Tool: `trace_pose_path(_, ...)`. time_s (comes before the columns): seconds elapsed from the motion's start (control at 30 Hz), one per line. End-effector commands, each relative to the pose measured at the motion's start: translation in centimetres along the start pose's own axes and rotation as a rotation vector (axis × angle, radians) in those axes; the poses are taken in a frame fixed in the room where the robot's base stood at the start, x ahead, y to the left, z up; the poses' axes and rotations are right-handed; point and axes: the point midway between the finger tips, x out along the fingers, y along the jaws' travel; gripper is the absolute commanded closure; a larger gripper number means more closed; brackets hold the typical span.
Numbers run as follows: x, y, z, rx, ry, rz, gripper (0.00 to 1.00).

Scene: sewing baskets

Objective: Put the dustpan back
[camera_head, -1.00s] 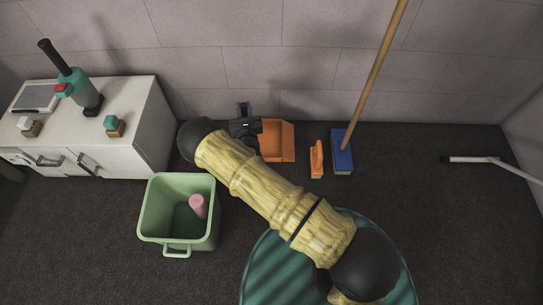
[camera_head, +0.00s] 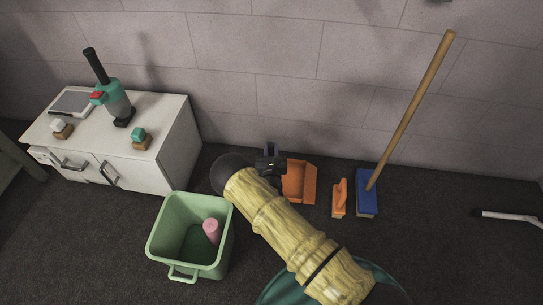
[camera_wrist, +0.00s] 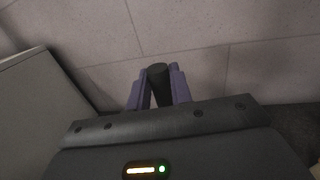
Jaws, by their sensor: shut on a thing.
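The orange dustpan (camera_head: 307,184) is by the foot of the wall, left of the orange hand brush (camera_head: 339,198). Its left part is hidden behind my wrist in the head view. My gripper (camera_head: 270,150) is at the dustpan's left side, close to the wall. In the wrist view, the purple fingers of my gripper (camera_wrist: 159,92) are shut on a dark round handle (camera_wrist: 158,75), which appears to be the dustpan's. I cannot tell whether the dustpan rests on the floor or hangs just above it.
A broom (camera_head: 412,105) with a blue head leans on the wall to the right. A green bin (camera_head: 165,235) holding a pink cylinder stands left of my arm. A white cabinet (camera_head: 170,150) carries several items. A white-ended stick (camera_head: 505,216) is at far right.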

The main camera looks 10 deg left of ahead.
Motion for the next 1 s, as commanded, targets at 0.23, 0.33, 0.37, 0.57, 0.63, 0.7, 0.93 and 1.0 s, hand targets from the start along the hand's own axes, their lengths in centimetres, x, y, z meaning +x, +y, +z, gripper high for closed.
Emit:
trace_pose_path(0.23,0.0,0.0,-2.3,0.0,-0.001,0.0,1.0)
trace_pose_path(0.33,0.0,0.0,-3.5,-0.001,-0.001,-0.001,1.0)
trace_pose_path(0.37,0.0,0.0,-3.7,-0.001,-0.002,0.0,1.0)
trace_pose_path(0.57,0.0,0.0,-3.6,-0.001,-0.003,0.0,1.0)
trace_pose_path(0.63,0.0,0.0,-3.6,-0.001,-0.003,0.0,1.0)
trace_pose_path(0.7,0.0,0.0,-3.7,-0.001,-0.002,0.0,1.0)
trace_pose_path(0.93,0.0,0.0,-4.0,0.0,0.0,0.0,0.57)
trace_pose_path(1.0,0.0,-0.1,-4.0,0.0,0.0,-0.002,0.57)
